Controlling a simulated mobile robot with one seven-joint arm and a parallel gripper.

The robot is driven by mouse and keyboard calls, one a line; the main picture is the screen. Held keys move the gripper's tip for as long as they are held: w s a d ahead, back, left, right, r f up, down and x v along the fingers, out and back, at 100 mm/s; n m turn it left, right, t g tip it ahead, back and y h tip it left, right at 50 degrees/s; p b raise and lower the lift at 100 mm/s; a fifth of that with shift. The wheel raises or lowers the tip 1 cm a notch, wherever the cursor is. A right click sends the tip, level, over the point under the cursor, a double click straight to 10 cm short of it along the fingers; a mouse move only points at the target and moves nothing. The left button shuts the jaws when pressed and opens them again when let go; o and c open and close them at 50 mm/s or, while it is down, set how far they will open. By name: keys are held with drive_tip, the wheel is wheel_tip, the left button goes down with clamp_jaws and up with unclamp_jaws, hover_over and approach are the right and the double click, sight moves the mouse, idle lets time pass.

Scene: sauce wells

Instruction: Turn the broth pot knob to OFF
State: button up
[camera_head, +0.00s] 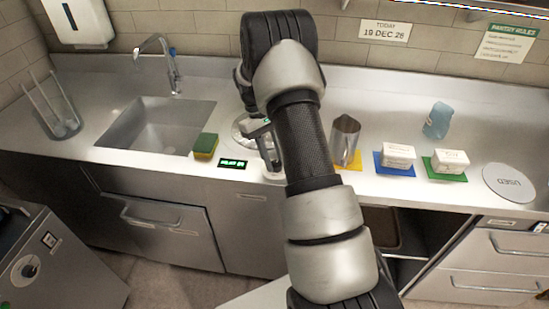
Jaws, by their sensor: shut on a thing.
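A round dark knob with a white mark (30,270) is on the front of a grey unit (75,270) at the lower left. I cannot read its setting, or tell for sure that it is the broth pot knob. My gripper (268,150) is over the counter, far to the right of that knob and apart from it. My arm partly hides it. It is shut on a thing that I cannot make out. A pale round item (241,126) is on the counter just behind it, partly hidden.
The counter holds a sink (155,125), a sponge (205,145), a small green-lit display (234,163), a metal jug (346,138), white boxes (398,155) on coloured mats, a blue item (438,120) and a "USED" disc (510,183). Floor shows between counter and grey unit.

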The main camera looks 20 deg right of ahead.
drive_tip(key=shift+n+h, duration=0.4)
drive_tip(key=shift+n, duration=0.6)
drive_tip(key=o, duration=1)
drive_tip(key=shift+o, duration=0.2)
drive_tip(key=v, duration=1.7)
drive_tip(key=shift+s+a+r+p, duration=0.15)
drive_tip(key=shift+s+r+p, duration=0.15)
